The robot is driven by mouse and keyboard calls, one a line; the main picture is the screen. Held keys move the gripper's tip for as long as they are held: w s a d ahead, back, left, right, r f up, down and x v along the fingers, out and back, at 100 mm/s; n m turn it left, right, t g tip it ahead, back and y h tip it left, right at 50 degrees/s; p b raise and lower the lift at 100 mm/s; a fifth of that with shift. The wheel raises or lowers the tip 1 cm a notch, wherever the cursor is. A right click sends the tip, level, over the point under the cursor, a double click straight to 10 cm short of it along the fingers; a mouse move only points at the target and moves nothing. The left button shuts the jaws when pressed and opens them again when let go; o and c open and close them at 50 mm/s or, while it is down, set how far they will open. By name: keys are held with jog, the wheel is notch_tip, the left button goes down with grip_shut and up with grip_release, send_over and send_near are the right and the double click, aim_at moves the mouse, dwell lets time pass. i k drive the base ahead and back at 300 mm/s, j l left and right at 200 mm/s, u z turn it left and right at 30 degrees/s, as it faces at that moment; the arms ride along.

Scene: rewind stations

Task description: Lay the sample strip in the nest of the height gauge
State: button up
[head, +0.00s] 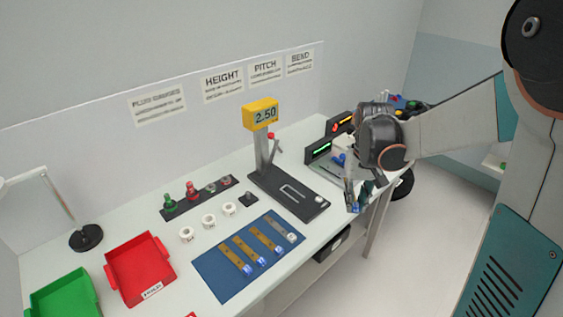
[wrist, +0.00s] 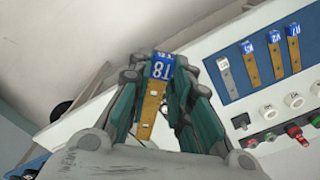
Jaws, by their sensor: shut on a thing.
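My gripper (head: 355,197) is shut on a gold sample strip with a blue end label (wrist: 161,68). In the wrist view the strip lies between the two teal fingers, its blue end beyond the fingertips. In the head view only a small blue part shows below the fingers. The height gauge (head: 262,160) has a yellow display reading 2.50, a post with a red-tipped lever, and a dark base. The nest (head: 292,192) is a pale U-shaped outline on that base and looks empty. My gripper is to the right of the gauge, apart from it.
A blue mat (head: 215,281) holds several other strips, one grey and the rest gold. A rack of plug gauges (head: 165,212), white rings (head: 208,221), a red tray (head: 112,259) and a green tray (head: 50,297) stand left. A green-lit device (head: 316,151) stands behind my gripper.

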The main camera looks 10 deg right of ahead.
aim_at(298, 198)
jog(key=i+l+u, duration=0.3)
jog(key=l+u, duration=0.3)
jog(key=i+l+u, duration=0.3)
jog(key=l, duration=0.2)
jog(key=k+j, duration=0.05)
jog(key=k, duration=0.05)
